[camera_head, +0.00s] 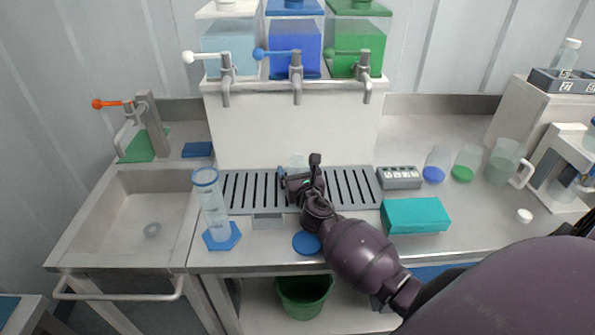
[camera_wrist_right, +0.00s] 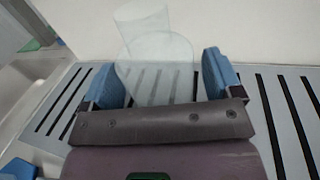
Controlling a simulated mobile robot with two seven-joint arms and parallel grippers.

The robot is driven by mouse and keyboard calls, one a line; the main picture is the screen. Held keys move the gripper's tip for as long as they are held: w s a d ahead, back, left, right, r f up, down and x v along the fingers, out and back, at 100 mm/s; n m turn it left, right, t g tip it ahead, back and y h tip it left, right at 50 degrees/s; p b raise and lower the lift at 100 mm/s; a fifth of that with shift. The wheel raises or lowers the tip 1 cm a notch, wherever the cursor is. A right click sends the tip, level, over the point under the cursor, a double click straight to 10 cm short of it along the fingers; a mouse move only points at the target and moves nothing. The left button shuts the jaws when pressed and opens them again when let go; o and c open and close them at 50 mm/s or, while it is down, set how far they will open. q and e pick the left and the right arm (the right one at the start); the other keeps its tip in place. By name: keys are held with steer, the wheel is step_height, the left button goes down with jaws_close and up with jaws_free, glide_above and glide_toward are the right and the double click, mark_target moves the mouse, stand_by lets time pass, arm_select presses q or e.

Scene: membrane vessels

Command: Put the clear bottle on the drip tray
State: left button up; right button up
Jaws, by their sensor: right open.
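The clear bottle (camera_wrist_right: 158,62) is see-through and stands on the slotted drip tray (camera_wrist_right: 285,108), with the tray's slots showing through it. In the head view only a faint part of the bottle (camera_head: 296,161) shows behind my right gripper (camera_head: 299,180). The drip tray (camera_head: 356,188) lies under the taps. My right gripper (camera_wrist_right: 160,78) is open, with one blue-padded finger on each side of the bottle. I see gaps between the pads and the bottle. My left gripper is not in view.
A tall measuring cylinder (camera_head: 212,202) on a blue hexagonal foot stands left of the tray. A teal box (camera_head: 415,215) and a grey labelled block (camera_head: 399,178) are at the right. Three taps (camera_head: 296,80) hang above the tray. The sink (camera_head: 140,210) is at the left.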

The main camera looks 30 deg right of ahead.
steer(key=shift+r, duration=0.2)
steer(key=shift+s+a, duration=0.1)
steer(key=shift+s, duration=0.2)
steer(key=v, duration=1)
steer(key=shift+p, duration=0.3)
steer(key=shift+s+a, duration=0.25)
steer(key=shift+s, duration=0.4)
